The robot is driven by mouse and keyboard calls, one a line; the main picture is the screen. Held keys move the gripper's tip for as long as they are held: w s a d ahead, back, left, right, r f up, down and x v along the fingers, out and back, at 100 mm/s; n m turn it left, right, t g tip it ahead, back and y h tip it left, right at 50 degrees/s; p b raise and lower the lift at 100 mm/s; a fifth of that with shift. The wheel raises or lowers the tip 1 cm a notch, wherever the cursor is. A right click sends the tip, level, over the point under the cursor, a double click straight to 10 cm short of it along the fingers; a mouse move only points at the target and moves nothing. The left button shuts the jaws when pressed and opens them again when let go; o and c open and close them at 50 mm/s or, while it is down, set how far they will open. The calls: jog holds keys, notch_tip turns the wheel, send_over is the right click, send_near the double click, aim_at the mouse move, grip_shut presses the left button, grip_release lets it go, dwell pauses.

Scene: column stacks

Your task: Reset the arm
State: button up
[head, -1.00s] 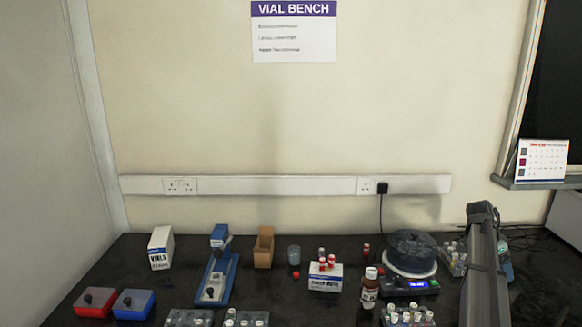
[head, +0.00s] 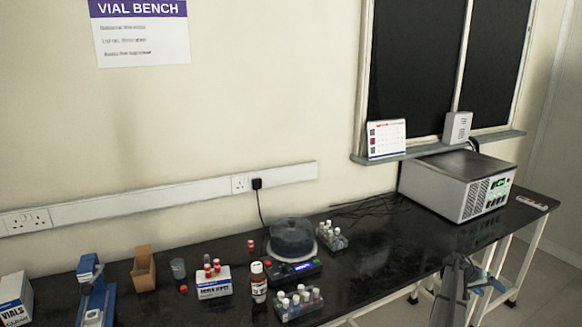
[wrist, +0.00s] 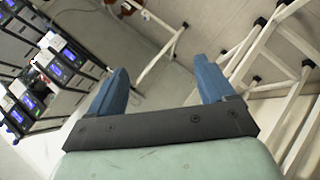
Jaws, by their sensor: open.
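My gripper shows in the wrist view (wrist: 162,75), with two blue fingers spread apart and nothing between them. Below it in that view are pale floor and white table legs. In the head view my arm is at the lower right, by the front edge of the black bench (head: 385,235). It stands apart from the vials and boxes on the bench.
A device with a dark round top (head: 292,238) stands mid-bench, between a front vial rack (head: 300,304) and a rear vial rack (head: 332,236). A brown bottle (head: 258,282) and white box (head: 213,284) are left of it. A grey instrument (head: 460,184) stands at the right. Bench between is clear.

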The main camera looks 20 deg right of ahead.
jog(key=a+f+n+t+y, duration=0.1)
jog(key=a+f+n, duration=0.35)
jog(key=f, duration=0.85)
jog(key=w+a+f+n+t+y, duration=0.1)
jog(key=w+a+f, duration=0.3)
jog(key=a, duration=1)
jog(key=w+a+f+n+y, duration=0.15)
jog(key=a+f, duration=0.45)
jog(key=a, duration=0.7)
jog(key=w+a+f+n+t+y, duration=0.1)
jog(key=w+a+f, duration=0.3)
jog(key=a, duration=1)
jog(key=s+a+f+n+y, duration=0.1)
jog(key=s+a+f, duration=0.15)
jog(key=a, duration=0.65)
jog(key=s+a+f+g+y, duration=0.1)
jog(key=s+a, duration=0.3)
jog(key=a, duration=0.5)
jog(key=s+a+f+n+y, duration=0.1)
jog(key=s+a, duration=0.2)
jog(key=a, duration=0.6)
jog(key=s+a+r+n+g+y, duration=0.1)
jog(key=s+a+r+n+g, duration=0.1)
jog(key=s+a, duration=1.4)
jog(key=shift+s+a+r+g, duration=0.3)
jog(key=shift+s+r+g, duration=0.05)
jog(key=shift+s+g, duration=0.1)
jog(key=shift+y, duration=0.25)
